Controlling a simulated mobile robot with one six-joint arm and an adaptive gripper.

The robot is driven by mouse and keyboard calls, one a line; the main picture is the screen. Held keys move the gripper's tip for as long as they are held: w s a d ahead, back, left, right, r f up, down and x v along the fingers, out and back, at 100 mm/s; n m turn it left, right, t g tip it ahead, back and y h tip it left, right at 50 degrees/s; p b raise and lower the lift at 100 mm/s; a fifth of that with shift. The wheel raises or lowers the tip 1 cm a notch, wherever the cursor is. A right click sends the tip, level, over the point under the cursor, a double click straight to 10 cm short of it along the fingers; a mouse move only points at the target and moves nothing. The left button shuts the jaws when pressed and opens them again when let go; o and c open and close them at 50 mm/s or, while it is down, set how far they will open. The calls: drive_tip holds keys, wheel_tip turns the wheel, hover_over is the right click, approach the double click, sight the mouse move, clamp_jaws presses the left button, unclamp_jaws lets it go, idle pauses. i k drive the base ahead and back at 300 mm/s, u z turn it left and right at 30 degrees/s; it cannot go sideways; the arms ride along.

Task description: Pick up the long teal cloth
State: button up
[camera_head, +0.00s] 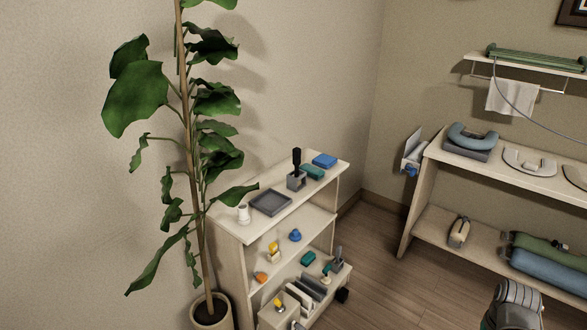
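A flat teal folded item (312,171) lies on the top of the white shelf unit, next to a blue one (324,160). A smaller teal item (308,258) lies on a lower shelf of the same unit. A long blue-teal roll (549,268) lies on the lower board of the right-hand bench, in front of a green roll (541,246). I cannot tell for sure which of these is the long teal cloth. A grey part of my arm shows at the bottom right; my gripper's fingers do not show.
The white shelf unit (233,233) also holds a grey tray (271,203), a white jug (243,214) and a holder with a black brush (297,179). A tall potted plant (211,314) stands at its left. Bare wooden floor (380,245) lies between unit and bench.

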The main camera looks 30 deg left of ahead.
sight(313, 171)
drive_tip(key=u, duration=0.25)
drive_tip(key=i, duration=0.6)
drive_tip(key=u, duration=0.9)
drive_tip(key=i, duration=0.75)
drive_tip(key=u, duration=0.4)
drive_tip(key=k, duration=0.9)
drive_tip(key=u, duration=0.1)
drive_tip(key=i, duration=0.6)
drive_tip(key=u, duration=0.05)
